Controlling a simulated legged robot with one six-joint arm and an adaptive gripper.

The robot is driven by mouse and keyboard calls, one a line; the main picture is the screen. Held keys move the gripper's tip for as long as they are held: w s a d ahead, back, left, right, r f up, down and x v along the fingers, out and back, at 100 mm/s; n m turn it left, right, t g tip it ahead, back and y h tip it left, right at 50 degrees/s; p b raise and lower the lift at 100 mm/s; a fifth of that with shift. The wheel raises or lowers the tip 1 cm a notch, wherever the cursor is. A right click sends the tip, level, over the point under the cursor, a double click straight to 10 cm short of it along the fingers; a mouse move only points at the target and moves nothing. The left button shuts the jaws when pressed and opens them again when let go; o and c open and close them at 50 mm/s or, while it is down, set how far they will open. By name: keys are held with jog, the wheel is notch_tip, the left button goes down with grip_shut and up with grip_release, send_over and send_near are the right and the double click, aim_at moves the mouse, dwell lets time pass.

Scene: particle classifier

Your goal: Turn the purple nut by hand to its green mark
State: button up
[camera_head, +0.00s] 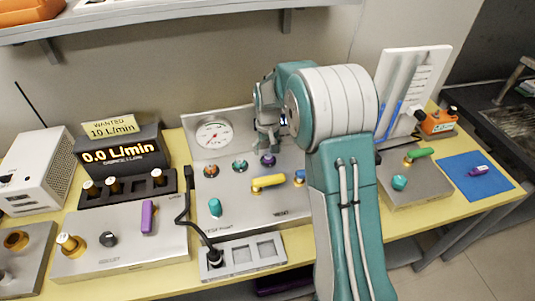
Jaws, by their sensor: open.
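A small dark purple nut (268,160) stands on the grey panel (225,178) in the middle of the bench, at the right end of a row with an orange and a teal knob. My gripper (267,146) is open just above and behind the nut, pointing down. I cannot tell whether the fingers touch it. My arm hides part of the panel to the right. The green mark is too small to make out.
A pressure gauge (214,134) stands behind the row. A yellow lever (268,182) and teal knob (215,207) are in front. A flow display (120,152) is left; a blue mat (476,178) with a purple piece lies right.

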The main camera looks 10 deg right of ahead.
aim_at(267, 154)
notch_tip(267, 154, up, 9)
jog(key=shift+r, duration=0.2)
dwell(0.4)
jog(key=s+r+t, duration=0.3)
jog(key=s+r, duration=0.8)
jog(key=s, duration=0.4)
jog(key=s+t, duration=0.2)
jog(key=s, duration=1.4)
jog(key=shift+f+t, duration=0.3)
jog(key=shift+f, duration=0.15)
